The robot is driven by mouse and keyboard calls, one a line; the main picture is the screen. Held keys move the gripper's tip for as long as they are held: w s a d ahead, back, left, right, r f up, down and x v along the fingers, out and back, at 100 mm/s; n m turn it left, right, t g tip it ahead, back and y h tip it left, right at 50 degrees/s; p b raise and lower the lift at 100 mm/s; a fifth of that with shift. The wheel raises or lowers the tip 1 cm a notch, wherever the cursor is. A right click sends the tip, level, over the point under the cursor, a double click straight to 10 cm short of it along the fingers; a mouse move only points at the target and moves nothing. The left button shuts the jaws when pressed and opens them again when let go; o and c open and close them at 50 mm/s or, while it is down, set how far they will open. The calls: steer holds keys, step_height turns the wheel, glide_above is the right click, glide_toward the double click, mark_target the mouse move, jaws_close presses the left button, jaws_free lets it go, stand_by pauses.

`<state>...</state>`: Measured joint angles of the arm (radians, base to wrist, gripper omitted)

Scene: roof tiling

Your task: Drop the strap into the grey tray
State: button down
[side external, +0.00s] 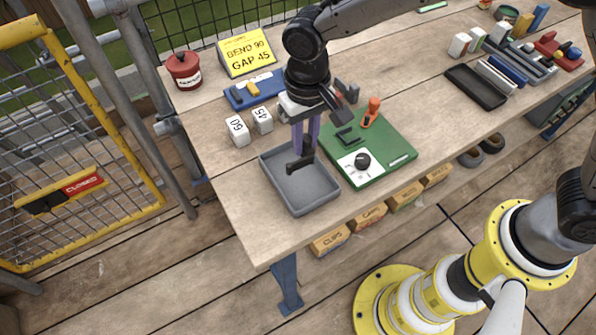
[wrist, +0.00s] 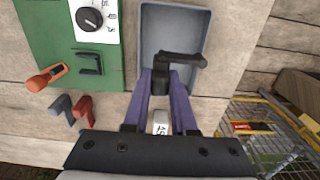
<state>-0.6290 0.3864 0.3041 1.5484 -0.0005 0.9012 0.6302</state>
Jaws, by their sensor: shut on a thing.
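The strap (side external: 299,163) is a small black bent piece, held between the purple fingers of my gripper (side external: 304,148). In the wrist view the strap (wrist: 182,59) reaches out past the fingertips (wrist: 161,84) to the right. The grey tray (side external: 312,192) is a shallow rectangular tray near the table's front edge. It also shows in the wrist view (wrist: 168,22), with the strap in front of its near part. My gripper is shut on the strap and points down over the tray. No other object shows in the tray. The exact gap between strap and tray floor is hard to tell.
A green board (side external: 393,140) with a black dial (side external: 361,160), a dark clip and an orange-handled tool (side external: 371,112) lies right of the tray. White numbered blocks (side external: 237,130) stand behind it to the left. A blue tray (side external: 252,91) and a yellow sign (side external: 247,53) are farther back.

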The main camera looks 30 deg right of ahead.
glide_above(305, 173)
steer(key=shift+f, duration=2.8)
steer(key=c, duration=0.6)
jaws_free()
steer(key=shift+c, duration=0.2)
step_height(305, 173, up, 14)
steer(key=shift+f, duration=0.1)
